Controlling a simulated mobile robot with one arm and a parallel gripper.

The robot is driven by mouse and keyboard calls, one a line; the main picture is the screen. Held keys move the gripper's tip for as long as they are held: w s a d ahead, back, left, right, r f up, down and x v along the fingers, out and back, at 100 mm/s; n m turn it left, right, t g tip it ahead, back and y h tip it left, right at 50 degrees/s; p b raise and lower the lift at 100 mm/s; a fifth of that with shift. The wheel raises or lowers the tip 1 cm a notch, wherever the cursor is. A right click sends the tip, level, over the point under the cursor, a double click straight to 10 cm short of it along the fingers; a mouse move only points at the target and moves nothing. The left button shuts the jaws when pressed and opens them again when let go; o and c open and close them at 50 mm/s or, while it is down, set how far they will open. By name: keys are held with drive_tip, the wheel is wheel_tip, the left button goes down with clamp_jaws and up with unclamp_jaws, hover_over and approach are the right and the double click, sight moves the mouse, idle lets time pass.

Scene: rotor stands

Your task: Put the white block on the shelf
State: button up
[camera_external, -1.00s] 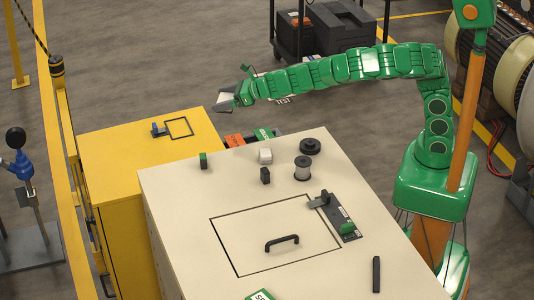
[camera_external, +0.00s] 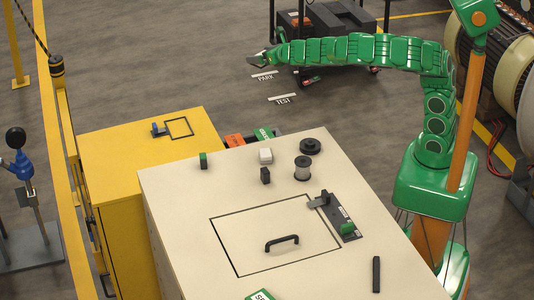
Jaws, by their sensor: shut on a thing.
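My gripper (camera_external: 257,60) is at the end of the green arm, well beyond the cabinets and far from this block. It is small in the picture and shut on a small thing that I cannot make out. A dark wheeled rack (camera_external: 273,30) stands at the back, with a dark low shelf or tray behind my arm. I cannot tell whether this is the shelf meant.
A yellow cabinet (camera_external: 110,150) stands left.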

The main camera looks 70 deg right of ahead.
drive_tip(key=w+a+r+n+y, duration=0.1)
drive_tip(key=a+n+y, duration=0.55)
drive_tip(key=a, duration=1.75)
drive_tip(key=s+a+n+g+y, duration=0.25)
drive_tip(key=s+a+y, duration=0.2)
drive_tip(key=a, duration=0.65)
drive_tip(key=s+a+n+g+y, duration=0.1)
drive_tip(key=s+a+n+y, duration=0.3)
drive_tip(key=a, duration=0.7)
drive_tip(key=n+g+y, duration=0.2)
drive_tip(key=n+g, duration=1.1)
drive_tip(key=g, duration=0.2)
hover_over(318, 258)
wheel_tip(318, 258, down, 8)
drive_tip(key=r, duration=0.1)
drive_tip(key=shift+t, duration=0.35)
drive_tip(key=shift+f, duration=3.75)
